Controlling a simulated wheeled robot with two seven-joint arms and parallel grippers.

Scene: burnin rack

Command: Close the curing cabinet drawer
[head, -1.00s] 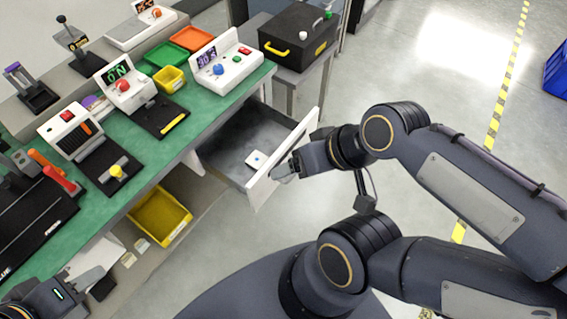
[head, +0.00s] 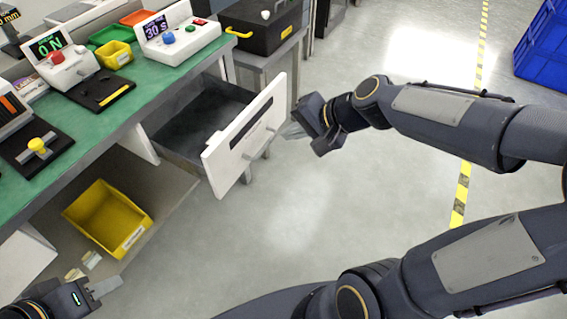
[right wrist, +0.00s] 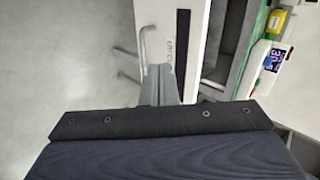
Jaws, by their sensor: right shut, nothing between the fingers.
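The curing cabinet drawer stands pulled out under the green bench, its dark grey tray (head: 190,128) showing. Its white front (head: 226,160) bears a dark strip and a metal handle (head: 262,149). My right gripper (head: 292,131) is just outside the front, near its right end, fingers shut and empty. In the right wrist view the shut fingers (right wrist: 166,85) point toward the drawer front (right wrist: 178,25), close to the handle (right wrist: 145,45); contact cannot be told. My left gripper (head: 104,288) is low at the left, away from the drawer; its jaw opening is unclear.
A yellow bin (head: 108,218) sits on the shelf below the green bench (head: 105,118). A black case (head: 262,25) stands on a side table beyond the drawer. A blue crate (head: 543,45) is at far right. Floor in front of the drawer is clear.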

